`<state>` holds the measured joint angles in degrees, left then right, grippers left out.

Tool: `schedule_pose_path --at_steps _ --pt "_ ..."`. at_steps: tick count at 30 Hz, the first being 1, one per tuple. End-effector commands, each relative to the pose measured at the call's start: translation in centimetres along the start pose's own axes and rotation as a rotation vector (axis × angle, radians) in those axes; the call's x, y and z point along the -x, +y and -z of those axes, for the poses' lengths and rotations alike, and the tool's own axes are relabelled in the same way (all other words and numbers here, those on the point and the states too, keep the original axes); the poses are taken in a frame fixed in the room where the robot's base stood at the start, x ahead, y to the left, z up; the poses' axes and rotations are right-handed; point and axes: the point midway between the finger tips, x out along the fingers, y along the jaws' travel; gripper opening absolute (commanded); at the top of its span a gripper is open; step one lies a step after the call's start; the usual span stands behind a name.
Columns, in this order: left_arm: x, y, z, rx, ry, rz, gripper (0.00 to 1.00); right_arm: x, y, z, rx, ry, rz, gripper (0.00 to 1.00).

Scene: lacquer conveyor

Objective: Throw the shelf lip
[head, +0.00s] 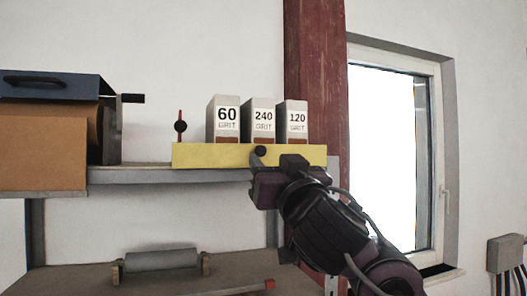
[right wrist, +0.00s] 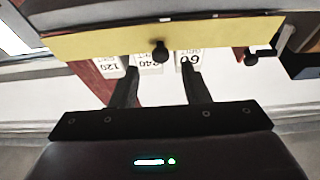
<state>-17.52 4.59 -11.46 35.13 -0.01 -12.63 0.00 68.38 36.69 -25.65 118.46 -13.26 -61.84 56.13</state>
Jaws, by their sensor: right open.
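The shelf lip is a long yellow board (head: 215,156) along the shelf's front edge, raised in front of the grit boxes; it also crosses the top of the right wrist view (right wrist: 100,42). A black round knob (head: 261,151) sticks out of its middle. My right gripper (head: 272,170) is at the lip, close by the knob. In the right wrist view my right gripper's fingers (right wrist: 160,75) are apart with nothing between them, and the knob (right wrist: 160,52) shows just beyond the tips, roughly centred. Contact cannot be told. My left gripper is not in view.
Three boxes marked 60 (head: 225,121), 240 (head: 262,122) and 120 (head: 295,121) stand behind the lip. A red pin with a black ball (head: 180,126) stands at its left end. A cardboard box (head: 45,150) is at left, a red post (head: 315,70) behind, a roller (head: 160,260) below.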

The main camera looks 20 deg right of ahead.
Motion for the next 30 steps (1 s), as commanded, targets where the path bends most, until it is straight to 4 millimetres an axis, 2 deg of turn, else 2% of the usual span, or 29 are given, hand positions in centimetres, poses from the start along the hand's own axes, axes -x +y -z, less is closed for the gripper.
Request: schedule_pose_path --at_steps 3,9,20,30 --pt "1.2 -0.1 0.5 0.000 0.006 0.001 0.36 -2.3 0.1 0.4 0.003 -0.001 -0.003 0.42" --pt "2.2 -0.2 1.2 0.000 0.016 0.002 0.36 -4.7 0.0 0.3 0.001 0.000 -0.001 0.42" --pt "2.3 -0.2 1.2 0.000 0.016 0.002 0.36 -5.3 0.0 0.0 0.001 0.000 0.000 0.42" --pt "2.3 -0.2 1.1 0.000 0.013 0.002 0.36 -5.2 0.0 0.0 0.000 0.000 0.000 0.00"
